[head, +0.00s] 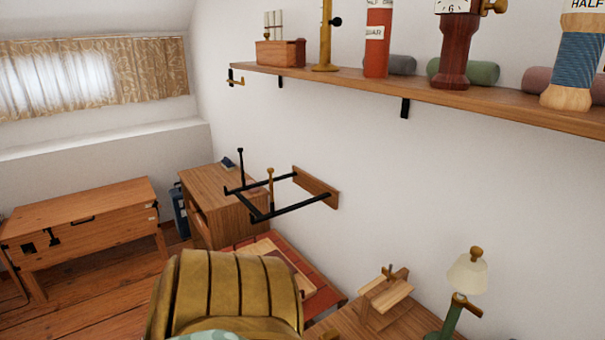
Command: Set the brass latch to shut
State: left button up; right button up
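I cannot single out the brass latch with certainty. A small brass-coloured fitting (236,82) sits under the left end of the wall shelf, and a brass-coloured upright pin (270,186) stands on a black wall-mounted frame (292,207). Both are too small to tell whether either is a latch or how it is set. A wooden chest (85,222) on legs at the left has dark fittings (54,237) on its front. Neither of my grippers shows in the head view.
A ribbed golden rounded object (228,290) fills the bottom centre and hides what lies behind it. A wall shelf (330,82) holds several items. A lamp (467,275) and a small wooden stand (387,290) are at lower right. Bare floor (115,275) shows at left.

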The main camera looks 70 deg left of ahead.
aim_at(270, 171)
jog(key=u, duration=0.45)
jog(key=k+u, duration=0.15)
jog(key=u, duration=0.3)
jog(key=j+u, duration=0.1)
jog(key=u, duration=0.3)
jog(key=k+u, duration=0.1)
jog(key=u, duration=0.35)
